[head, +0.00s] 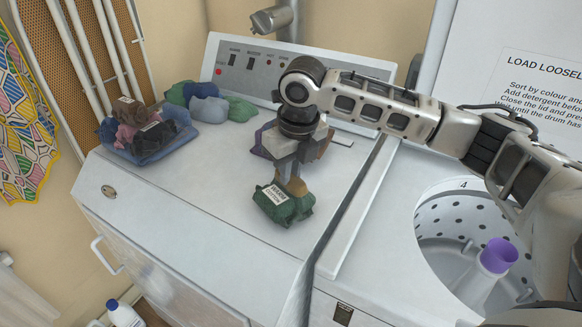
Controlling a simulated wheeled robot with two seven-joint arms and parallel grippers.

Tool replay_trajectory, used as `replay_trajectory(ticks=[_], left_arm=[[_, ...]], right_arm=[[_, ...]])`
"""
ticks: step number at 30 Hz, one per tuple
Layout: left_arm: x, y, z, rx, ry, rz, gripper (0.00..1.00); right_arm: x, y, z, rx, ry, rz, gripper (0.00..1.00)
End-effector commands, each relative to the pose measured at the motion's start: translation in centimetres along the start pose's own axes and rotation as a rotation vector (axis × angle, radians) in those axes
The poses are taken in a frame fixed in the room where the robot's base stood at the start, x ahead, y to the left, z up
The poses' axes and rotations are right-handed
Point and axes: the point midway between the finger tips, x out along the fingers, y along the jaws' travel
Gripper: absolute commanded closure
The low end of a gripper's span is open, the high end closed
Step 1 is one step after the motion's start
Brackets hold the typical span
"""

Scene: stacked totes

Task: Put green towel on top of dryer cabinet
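My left gripper is not in view.
Blue and green cloths (207,105) lie at the back, and a purple cloth (262,140) lies behind my gripper. An open washer drum (440,228) holding a purple-capped item (497,255) is at right.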

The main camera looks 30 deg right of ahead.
Motion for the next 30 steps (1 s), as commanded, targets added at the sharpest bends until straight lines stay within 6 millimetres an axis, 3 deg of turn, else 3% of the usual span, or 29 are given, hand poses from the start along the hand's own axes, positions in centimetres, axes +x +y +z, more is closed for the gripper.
replay_trajectory(ticks=[2,14,30], left_arm=[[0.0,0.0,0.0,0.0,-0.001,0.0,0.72],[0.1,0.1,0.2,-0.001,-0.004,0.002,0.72],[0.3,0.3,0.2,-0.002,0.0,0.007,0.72]], right_arm=[[0.0,0.0,0.0,0.0,0.0,0.0,0.66],[-0.9,0.0,0.1,0.0,-0.002,0.001,0.66],[-11.1,0.1,0.1,0.0,-0.003,0.001,0.66]])
